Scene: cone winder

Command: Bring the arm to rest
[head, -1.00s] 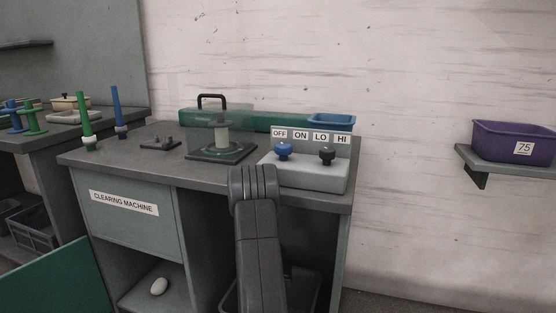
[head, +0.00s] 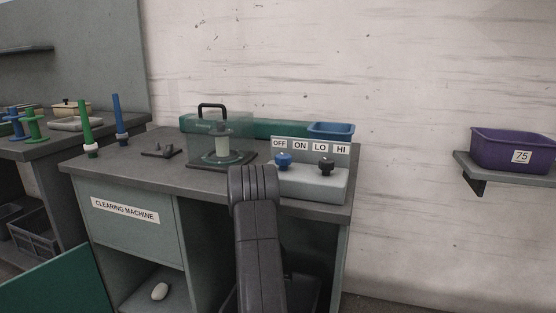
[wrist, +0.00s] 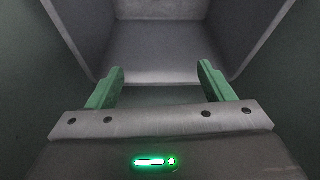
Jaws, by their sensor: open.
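My gripper (wrist: 161,68) shows in the wrist view with its two green fingers wide apart and nothing between them. Ahead of it is a grey box-like hollow (wrist: 160,45) with side walls; I cannot tell which bin or compartment it is. In the head view my arm (head: 256,240) rises in front of the clearing machine table (head: 130,165), and the gripper itself is hidden there.
On the table stand a clear cover with a black handle (head: 212,107), a control box (head: 310,185) with a blue knob (head: 283,160) and a black knob (head: 325,165), and a blue tray (head: 331,130). A purple bin (head: 500,150) sits on a wall shelf at right.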

